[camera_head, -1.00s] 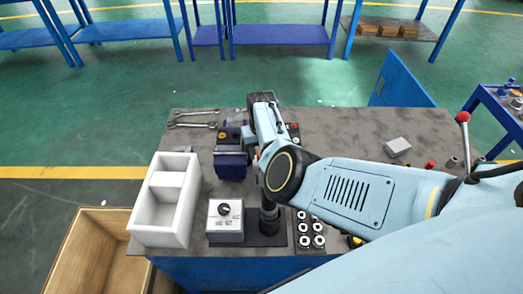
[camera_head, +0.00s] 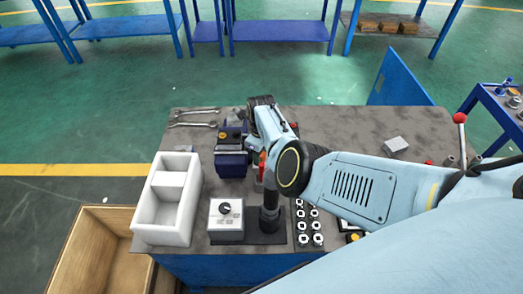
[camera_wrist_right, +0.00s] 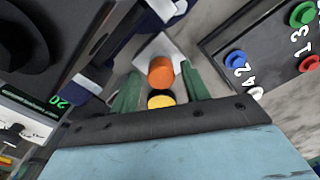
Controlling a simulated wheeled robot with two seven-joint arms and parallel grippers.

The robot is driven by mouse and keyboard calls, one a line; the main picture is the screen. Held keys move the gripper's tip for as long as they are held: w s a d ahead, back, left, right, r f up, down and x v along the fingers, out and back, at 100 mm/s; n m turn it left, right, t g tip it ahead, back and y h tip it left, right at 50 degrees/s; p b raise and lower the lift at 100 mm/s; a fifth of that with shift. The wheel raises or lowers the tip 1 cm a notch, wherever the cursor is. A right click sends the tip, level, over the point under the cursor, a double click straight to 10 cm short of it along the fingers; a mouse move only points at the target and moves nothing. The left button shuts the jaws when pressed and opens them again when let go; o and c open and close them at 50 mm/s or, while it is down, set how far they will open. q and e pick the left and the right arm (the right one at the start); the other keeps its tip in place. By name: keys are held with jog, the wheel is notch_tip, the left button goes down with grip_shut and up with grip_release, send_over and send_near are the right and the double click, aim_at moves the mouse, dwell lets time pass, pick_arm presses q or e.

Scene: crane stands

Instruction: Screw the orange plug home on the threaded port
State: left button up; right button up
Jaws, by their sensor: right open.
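The orange plug (camera_wrist_right: 161,72) shows in the right wrist view as a short cylinder in front of a pale, angular fitting (camera_wrist_right: 158,48). A yellow round piece (camera_wrist_right: 160,101) lies just below it in that view; I cannot tell whether they are joined. My right gripper (camera_wrist_right: 160,77) is open, its green fingers on either side of the plug with gaps visible. The port's thread is hidden. In the head view my right arm covers most of this spot, with an orange-red patch (camera_head: 262,165) beside the wrist. My left gripper is out of view.
On the bench (camera_head: 345,125) stand a white bin (camera_head: 153,232), a grey box with a black knob (camera_head: 227,232) and a dark blue vise-like block (camera_head: 231,163). A numbered panel with coloured buttons (camera_wrist_right: 236,58) lies close to the right finger. Wrenches (camera_head: 193,124) lie at the back left.

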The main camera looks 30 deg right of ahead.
jog(key=n, duration=0.5)
jog(key=shift+d+r+n+p, duration=0.1)
jog(key=shift+d+n+p, duration=0.05)
jog(key=shift+n+p, duration=0.2)
jog(key=n, duration=0.5)
jog(key=shift+w+p, duration=0.1)
jog(key=shift+p, duration=0.2)
jog(key=n, duration=1.2)
jog(key=shift+w+p, duration=0.1)
jog(key=shift+p, duration=0.2)
grip_shut()
jog(key=m, duration=0.5)
jog(key=shift+m, duration=0.25)
